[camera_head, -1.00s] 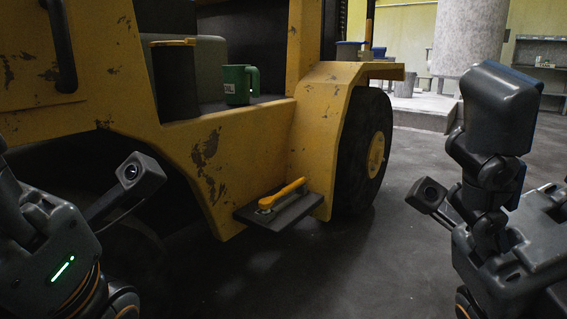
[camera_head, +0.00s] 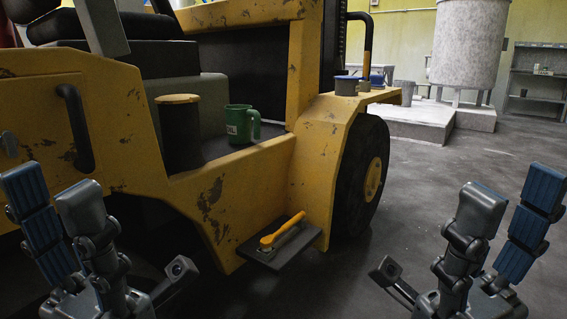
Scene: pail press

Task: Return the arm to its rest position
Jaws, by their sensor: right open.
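My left gripper (camera_head: 50,186) is at the lower left, in front of the yellow vehicle's side. Its fingers point up and stand apart, with nothing seen between them. My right gripper (camera_head: 515,185) is at the lower right above the grey floor. Its fingers also point up; it is open and empty. Neither gripper appears to touch anything.
The worn yellow vehicle (camera_head: 245,185) fills the left and middle. A green mug (camera_head: 238,124) and a dark canister (camera_head: 180,135) stand on its deck. A yellow-handled tool (camera_head: 281,232) lies on its dark step (camera_head: 262,257). The floor (camera_head: 435,190) at right is open.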

